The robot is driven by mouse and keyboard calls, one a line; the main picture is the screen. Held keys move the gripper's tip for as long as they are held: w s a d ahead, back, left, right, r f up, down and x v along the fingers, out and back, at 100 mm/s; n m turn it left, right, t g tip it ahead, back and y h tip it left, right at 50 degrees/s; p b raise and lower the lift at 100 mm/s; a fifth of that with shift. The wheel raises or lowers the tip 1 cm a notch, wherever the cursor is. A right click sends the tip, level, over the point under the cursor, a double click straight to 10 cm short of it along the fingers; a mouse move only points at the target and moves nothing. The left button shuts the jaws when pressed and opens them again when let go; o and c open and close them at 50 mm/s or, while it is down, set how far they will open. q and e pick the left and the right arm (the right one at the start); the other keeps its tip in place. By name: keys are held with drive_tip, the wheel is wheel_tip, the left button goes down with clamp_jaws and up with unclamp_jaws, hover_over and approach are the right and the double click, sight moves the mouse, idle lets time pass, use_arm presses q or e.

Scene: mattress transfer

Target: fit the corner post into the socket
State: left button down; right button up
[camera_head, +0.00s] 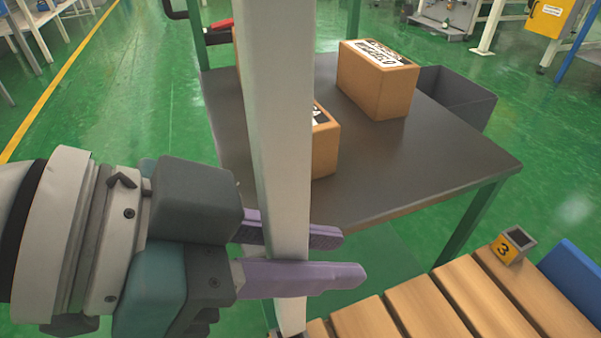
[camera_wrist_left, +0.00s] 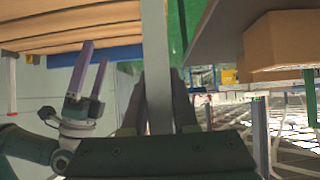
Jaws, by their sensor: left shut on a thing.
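A tall white post (camera_head: 276,120) stands nearly upright, slightly tilted, across the middle of the head view. My left gripper (camera_head: 350,255) is shut on its lower part, with one purple finger on each side. In the left wrist view the post (camera_wrist_left: 156,60) runs between the dark fingers. A small grey square socket (camera_head: 520,238) marked 3 sits at the far right corner of the slatted wooden frame (camera_head: 440,305). The post's foot is near the bottom edge; I cannot tell whether it touches a socket. My right gripper (camera_wrist_left: 92,72) shows only in the left wrist view, open and empty.
A dark table (camera_head: 440,150) with cardboard boxes (camera_head: 378,85) stands behind the post. A grey bin (camera_head: 458,95) is beyond the table. A blue object (camera_head: 572,270) lies right of the socket.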

wheel_tip(320, 180, down, 5)
drive_tip(key=b, duration=0.3)
drive_tip(key=shift+r+b, duration=0.15)
drive_tip(key=shift+b, duration=0.25)
use_arm(q)
wheel_tip(320, 180, down, 9)
drive_tip(key=shift+r, duration=0.2)
use_arm(e)
drive_tip(key=shift+r, duration=0.1)
use_arm(q)
drive_tip(key=c, duration=1.2)
unclamp_jaws()
drive_tip(key=shift+f, duration=0.2)
use_arm(e)
drive_tip(key=shift+w+f, duration=0.1)
drive_tip(key=shift+f, duration=0.1)
use_arm(q)
drive_tip(key=o, duration=0.5)
